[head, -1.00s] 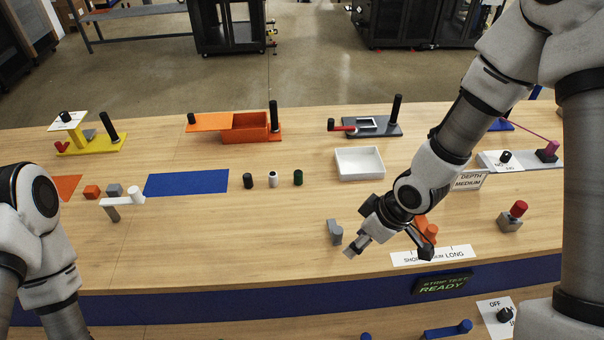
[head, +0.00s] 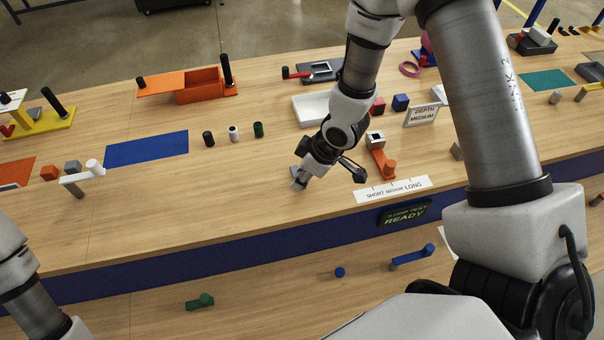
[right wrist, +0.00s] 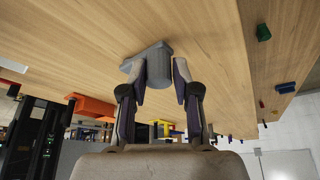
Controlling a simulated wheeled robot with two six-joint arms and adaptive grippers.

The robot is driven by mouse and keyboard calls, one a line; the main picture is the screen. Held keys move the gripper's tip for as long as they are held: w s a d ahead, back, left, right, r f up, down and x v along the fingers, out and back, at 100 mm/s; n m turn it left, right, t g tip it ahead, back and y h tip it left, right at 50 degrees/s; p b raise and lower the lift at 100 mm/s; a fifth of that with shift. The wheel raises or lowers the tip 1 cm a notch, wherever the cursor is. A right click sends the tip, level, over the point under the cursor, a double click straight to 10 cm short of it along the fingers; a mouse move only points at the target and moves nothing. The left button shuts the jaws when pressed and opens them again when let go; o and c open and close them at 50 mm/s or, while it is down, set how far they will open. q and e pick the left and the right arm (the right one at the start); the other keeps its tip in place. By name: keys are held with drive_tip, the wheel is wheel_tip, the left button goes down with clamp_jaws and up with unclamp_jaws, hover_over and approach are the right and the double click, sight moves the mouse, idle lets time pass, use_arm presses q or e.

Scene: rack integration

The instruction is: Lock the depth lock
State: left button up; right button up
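The small sign (head: 422,117) reads "DEPTH MEDIUM". Below it an orange lever-like piece (head: 383,162) stands by a grey-white block (head: 375,139). The white scale strip (head: 391,189) reads "SHORT MEDIUM LONG". I cannot tell for sure which part is the depth lock. My right gripper (head: 299,184) is low over the table, left of the orange piece. In the right wrist view, a grey piece (right wrist: 158,66) with a rounded body and flat foot sits between the fingers of my right gripper (right wrist: 162,70), which look open around it. In the head view it is mostly hidden. My left gripper is out of view.
A white tray (head: 308,110) and small red and blue blocks (head: 400,102) lie behind my right arm. A display (head: 404,213) on the front edge reads "READY". A blue handle (head: 413,256) is on the lower level.

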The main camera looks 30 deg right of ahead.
clamp_jaws()
drive_tip(key=shift+a+f+m, duration=0.1)
drive_tip(key=shift+m, duration=0.5)
drive_tip(key=shift+o, duration=2.4)
unclamp_jaws()
drive_tip(key=shift+w, duration=0.1)
drive_tip(key=shift+o, duration=1.3)
drive_tip(key=shift+w+a, duration=0.15)
drive_tip(key=shift+w, duration=0.05)
drive_tip(key=v, duration=1.2)
drive_tip(key=shift+s+a, duration=0.15)
drive_tip(key=shift+a, duration=0.05)
drive_tip(key=shift+f, duration=0.1)
